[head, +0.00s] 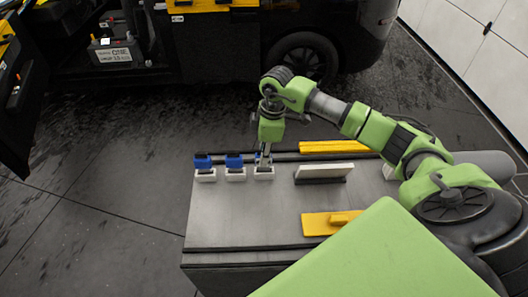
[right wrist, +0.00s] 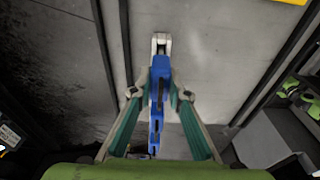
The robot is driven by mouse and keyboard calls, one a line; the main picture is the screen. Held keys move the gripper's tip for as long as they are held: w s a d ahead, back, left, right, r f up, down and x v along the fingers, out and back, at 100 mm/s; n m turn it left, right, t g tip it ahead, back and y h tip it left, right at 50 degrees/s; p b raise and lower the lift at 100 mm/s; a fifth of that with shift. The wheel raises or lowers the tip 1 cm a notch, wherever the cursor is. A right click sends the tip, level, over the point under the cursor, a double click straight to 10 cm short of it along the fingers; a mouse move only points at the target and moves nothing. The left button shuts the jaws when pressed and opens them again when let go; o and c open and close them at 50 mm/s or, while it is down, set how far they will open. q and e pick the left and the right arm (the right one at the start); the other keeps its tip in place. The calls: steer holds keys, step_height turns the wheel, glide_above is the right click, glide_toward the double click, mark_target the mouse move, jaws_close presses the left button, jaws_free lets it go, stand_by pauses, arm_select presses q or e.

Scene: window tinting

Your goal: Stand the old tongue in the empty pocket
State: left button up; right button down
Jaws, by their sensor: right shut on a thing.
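My right gripper (head: 264,158) points down over the rightmost of three white pockets (head: 263,173) in a row on the grey table. It is shut on a blue tongue, of which only a sliver shows in the head view. In the right wrist view, the gripper's fingertips (right wrist: 161,94) close on both sides of the blue tongue (right wrist: 160,78), with a white part (right wrist: 161,43) beyond it. I cannot tell how deep the tongue sits in the pocket. Blue tongues stand in the left pocket (head: 205,175) and middle pocket (head: 235,174). My left gripper is not in view.
A white-and-black block (head: 322,173) lies right of the pockets, and a yellow bar (head: 333,147) lies at the back edge. A yellow handled tool (head: 328,223) lies at the front. The table (head: 245,215) is bare before the pockets. A dark vehicle (head: 220,50) stands behind.

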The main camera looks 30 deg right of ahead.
steer(key=shift+f, duration=0.15)
steer(key=shift+f, duration=0.1)
steer(key=shift+f, duration=0.15)
steer(key=c, duration=1.9)
jaws_free()
steer(key=shift+r, duration=0.2)
steer(key=shift+r, duration=0.2)
steer(key=r+b, duration=0.1)
steer(key=r, duration=0.2)
steer(key=r+b, duration=0.1)
steer(key=r, duration=0.3)
steer(key=d+r+b, duration=0.1)
steer(key=r, duration=0.2)
steer(key=shift+s+r+b, duration=0.25)
steer(key=shift+s+b, duration=0.05)
steer(key=shift+b, duration=0.05)
steer(key=shift+s+d+r, duration=0.1)
steer(key=shift+d+r, duration=0.05)
steer(key=shift+r, duration=0.45)
